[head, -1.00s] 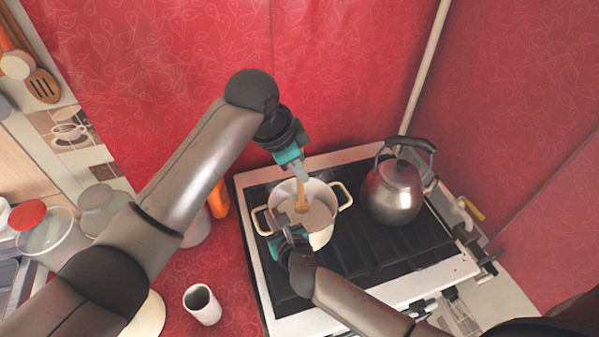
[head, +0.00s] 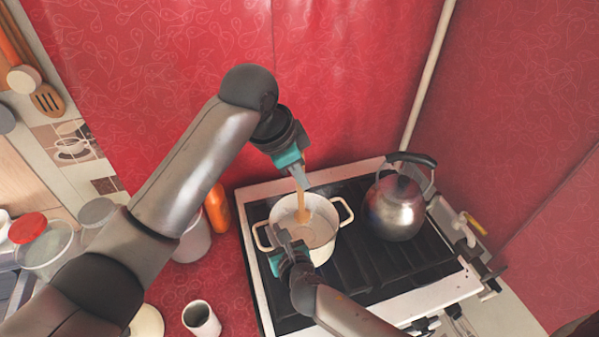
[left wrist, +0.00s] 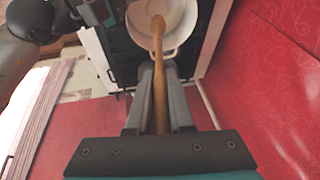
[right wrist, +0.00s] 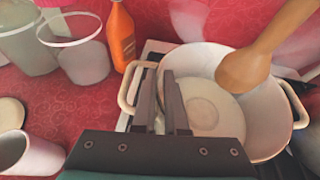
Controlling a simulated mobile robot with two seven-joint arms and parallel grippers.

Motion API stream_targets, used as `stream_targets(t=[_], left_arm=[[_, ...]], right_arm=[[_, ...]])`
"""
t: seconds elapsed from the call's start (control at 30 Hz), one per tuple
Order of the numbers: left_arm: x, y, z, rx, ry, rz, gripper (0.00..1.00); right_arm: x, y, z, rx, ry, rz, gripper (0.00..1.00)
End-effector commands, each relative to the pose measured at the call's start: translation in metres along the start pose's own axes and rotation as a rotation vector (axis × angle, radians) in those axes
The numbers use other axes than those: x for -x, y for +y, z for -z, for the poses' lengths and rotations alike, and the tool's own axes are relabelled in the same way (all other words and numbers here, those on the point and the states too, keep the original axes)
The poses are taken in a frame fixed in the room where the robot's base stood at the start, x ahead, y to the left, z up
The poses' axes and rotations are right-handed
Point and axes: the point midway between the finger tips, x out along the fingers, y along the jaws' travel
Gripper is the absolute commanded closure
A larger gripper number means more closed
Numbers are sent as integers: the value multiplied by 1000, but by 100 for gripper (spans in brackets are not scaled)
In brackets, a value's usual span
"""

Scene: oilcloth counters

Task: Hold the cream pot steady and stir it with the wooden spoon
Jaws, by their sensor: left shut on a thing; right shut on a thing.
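The cream pot (head: 322,253) stands upright on the black stove top, with two loop handles and a pale inside. My right gripper (head: 287,240) is shut on the pot's near wall; its fingers straddle the rim in the right wrist view (right wrist: 172,100). The wooden spoon (head: 301,204) stands steeply with its bowl end inside the pot; it shows large in the right wrist view (right wrist: 245,70). My left gripper (head: 299,178) is shut on the spoon's handle above the pot. In the left wrist view the handle (left wrist: 157,80) runs between the fingers toward the pot (left wrist: 172,45).
A metal kettle (head: 394,210) stands on the stove right of the pot. An orange bottle (head: 217,208) and a white cup (head: 201,320) are on the red counter to the left. Glass jars (head: 42,245) stand farther left. A red wall rises close behind.

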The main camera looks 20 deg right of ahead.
Motion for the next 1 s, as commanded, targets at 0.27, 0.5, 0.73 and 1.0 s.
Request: stream_targets(t=[0.27,0.5,0.73,1.0], left_arm=[[-1,0,0,0,0,0,100],[10,-2,4,-1,1,2,100],[32,-6,13,0,2,2,100],[46,-8,18,-1,1,1,100]], right_arm=[[2,1,11,-1,20,-1,100],[2,1,11,-1,20,-1,100],[2,1,11,-1,20,-1,100],[2,1,11,-1,20,-1,100]])
